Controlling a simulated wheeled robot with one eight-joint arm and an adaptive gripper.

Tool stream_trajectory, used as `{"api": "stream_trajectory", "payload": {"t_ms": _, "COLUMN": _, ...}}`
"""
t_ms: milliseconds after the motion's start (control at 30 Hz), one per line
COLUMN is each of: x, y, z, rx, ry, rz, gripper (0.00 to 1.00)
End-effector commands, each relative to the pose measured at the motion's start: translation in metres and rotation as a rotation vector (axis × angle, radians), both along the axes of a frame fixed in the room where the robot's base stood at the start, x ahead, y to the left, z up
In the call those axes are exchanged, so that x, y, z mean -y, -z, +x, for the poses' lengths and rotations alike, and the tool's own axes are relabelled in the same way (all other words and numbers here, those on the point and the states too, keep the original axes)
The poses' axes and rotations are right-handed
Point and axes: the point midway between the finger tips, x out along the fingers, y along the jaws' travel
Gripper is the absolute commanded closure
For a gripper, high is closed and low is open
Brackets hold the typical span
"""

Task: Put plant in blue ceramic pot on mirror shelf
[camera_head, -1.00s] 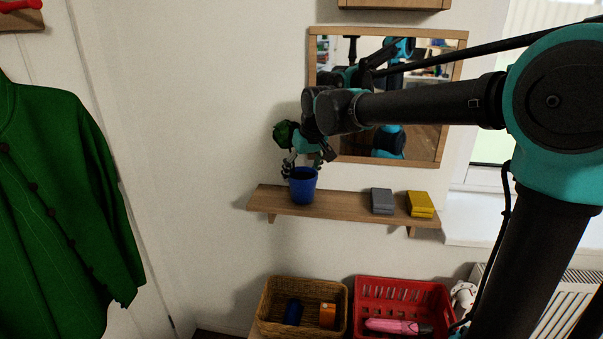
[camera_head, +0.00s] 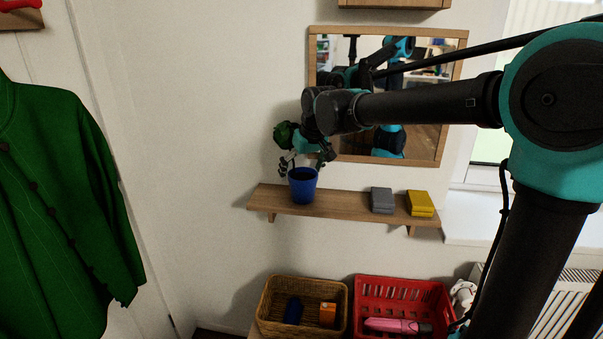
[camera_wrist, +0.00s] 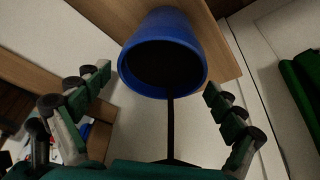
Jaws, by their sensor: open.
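The blue pot (camera_head: 302,188) stands upright on the left part of the wooden mirror shelf (camera_head: 345,207). A dark green leafy clump (camera_head: 284,134), apparently the plant's top, shows beside my wrist, partly hidden by it. My gripper (camera_head: 304,166) is just above the pot, its fingers spread. In the wrist view the blue pot (camera_wrist: 187,27) shows its dark opening, with a thin dark stem (camera_wrist: 170,122) running from it towards my palm. The fingers of my gripper (camera_wrist: 158,80) are open on both sides of the stem, apart from the pot's rim.
A grey box (camera_head: 381,200) and a yellow box (camera_head: 420,203) lie on the shelf's right part. The mirror (camera_head: 445,105) hangs behind my arm. Below stand a wicker basket (camera_head: 265,312) and a red crate (camera_head: 362,290). A green jacket (camera_head: 60,200) hangs at left.

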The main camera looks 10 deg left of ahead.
Motion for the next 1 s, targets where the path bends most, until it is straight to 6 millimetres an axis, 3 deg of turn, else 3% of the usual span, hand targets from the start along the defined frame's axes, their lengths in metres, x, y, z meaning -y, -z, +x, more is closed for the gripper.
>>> {"api": "stream_trajectory", "payload": {"t_ms": 600, "x": 0.027, "y": -0.097, "z": -0.031, "rx": 0.000, "ry": 0.000, "rz": 0.000, "gripper": 0.06}}
{"api": "stream_trajectory", "payload": {"t_ms": 1000, "x": 0.030, "y": -0.111, "z": -0.035, "rx": 0.000, "ry": 0.000, "rz": 0.000, "gripper": 0.06}}
